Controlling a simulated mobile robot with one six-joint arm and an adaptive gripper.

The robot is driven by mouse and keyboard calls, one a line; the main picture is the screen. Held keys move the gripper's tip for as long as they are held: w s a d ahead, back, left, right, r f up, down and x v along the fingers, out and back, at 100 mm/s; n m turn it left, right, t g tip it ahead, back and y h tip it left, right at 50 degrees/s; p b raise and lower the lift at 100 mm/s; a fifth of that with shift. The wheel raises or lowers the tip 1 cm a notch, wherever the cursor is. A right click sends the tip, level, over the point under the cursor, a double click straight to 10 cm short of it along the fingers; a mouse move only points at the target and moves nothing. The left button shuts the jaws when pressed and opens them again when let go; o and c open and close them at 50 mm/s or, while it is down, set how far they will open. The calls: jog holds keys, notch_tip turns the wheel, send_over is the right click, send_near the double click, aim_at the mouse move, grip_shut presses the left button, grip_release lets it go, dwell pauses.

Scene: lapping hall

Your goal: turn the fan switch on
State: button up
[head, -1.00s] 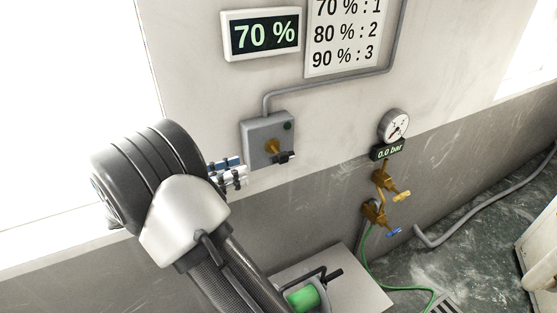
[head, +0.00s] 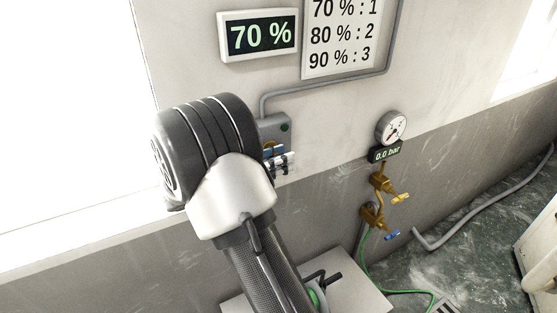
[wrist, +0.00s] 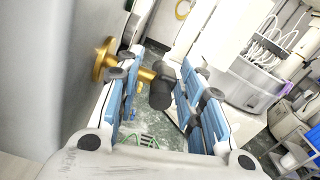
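The fan switch is a grey box (head: 283,134) on the wall, partly hidden behind my arm in the head view. A small dark green lamp (head: 285,127) shows on its upper right corner. In the wrist view its brass shaft (wrist: 142,74) comes out from a round brass flange (wrist: 103,59) at the left and ends in a black handle (wrist: 161,93). My gripper (head: 279,160) is in front of the box. In the wrist view my gripper (wrist: 158,80) is open, with the black handle between its blue-padded fingers; I cannot tell if either finger touches it.
A display (head: 258,35) reads 70 %, beside a sign (head: 342,36) listing 70 % : 1, 80 % : 2, 90 % : 3. A grey conduit (head: 330,88) runs above the box. A gauge (head: 391,128) reading 0.0 bar and brass valves (head: 380,185) are to the right.

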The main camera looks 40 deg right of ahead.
jog(key=shift+c, duration=0.2)
grip_shut()
